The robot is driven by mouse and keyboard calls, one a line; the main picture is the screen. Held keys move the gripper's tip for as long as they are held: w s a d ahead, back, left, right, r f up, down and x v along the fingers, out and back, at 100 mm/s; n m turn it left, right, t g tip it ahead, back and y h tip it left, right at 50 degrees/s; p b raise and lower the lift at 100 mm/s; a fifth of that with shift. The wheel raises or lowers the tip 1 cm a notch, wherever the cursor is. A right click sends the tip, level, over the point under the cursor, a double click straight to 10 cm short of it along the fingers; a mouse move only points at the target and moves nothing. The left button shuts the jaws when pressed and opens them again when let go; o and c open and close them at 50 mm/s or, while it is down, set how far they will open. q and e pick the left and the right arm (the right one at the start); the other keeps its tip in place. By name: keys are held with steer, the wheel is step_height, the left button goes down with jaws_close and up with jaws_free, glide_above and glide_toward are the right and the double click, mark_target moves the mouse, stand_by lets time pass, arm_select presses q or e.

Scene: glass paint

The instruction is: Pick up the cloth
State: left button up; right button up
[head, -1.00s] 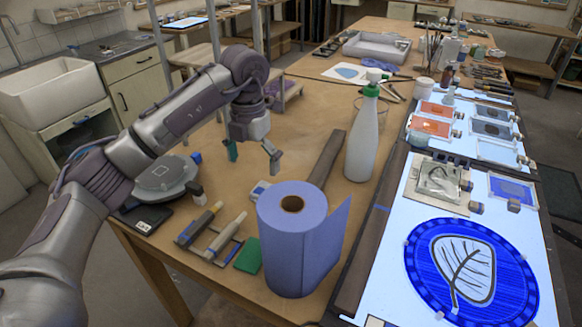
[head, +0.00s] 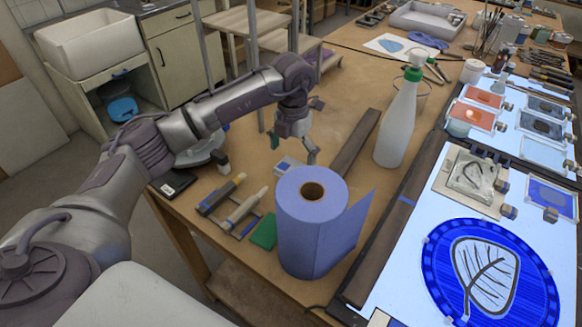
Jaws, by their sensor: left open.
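My left gripper (head: 294,148) hangs over the wooden table, behind the blue paper roll, with its fingers apart and nothing between them. A crumpled blue-violet piece that looks like cloth (head: 427,40) lies at the back of the table, beside a white sheet with a blue shape. A purple, cloth-like piece (head: 325,55) also shows on the low wooden stand behind the table. I cannot tell for certain which one is the cloth. Both are well away from the gripper. My right gripper is not in view.
The blue paper roll (head: 312,235) stands near the front edge. Brushes (head: 240,208) and a green pad (head: 264,231) lie left of the roll. The lit panel (head: 405,275) with painted glass fills the right. The middle table is fairly clear.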

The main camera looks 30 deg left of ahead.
mark_target(290, 166)
arm_select(q)
steer(key=f, duration=0.1)
steer(key=f+p, duration=0.1)
steer(key=f, duration=0.1)
steer(key=f+p, duration=0.1)
steer(key=shift+a+f, duration=0.15)
steer(key=shift+a, duration=0.15)
steer(key=shift+f, duration=0.3)
steer(key=c, duration=1.2)
steer(key=shift+r, duration=0.2)
steer(key=shift+r+b, duration=0.3)
steer(key=r, duration=0.1)
steer(key=r+b, duration=0.1)
steer(key=r, duration=0.1)
steer(key=shift+w+d+r+b, duration=0.15)
steer(key=shift+w+b, duration=0.1)
steer(key=shift+b, duration=0.15)
steer(key=w+d+r+b, duration=0.3)
steer(key=w+r, duration=0.3)
steer(key=w, duration=0.4)
steer(key=shift+w+r, duration=0.35)
steer(key=shift+r, duration=0.05)
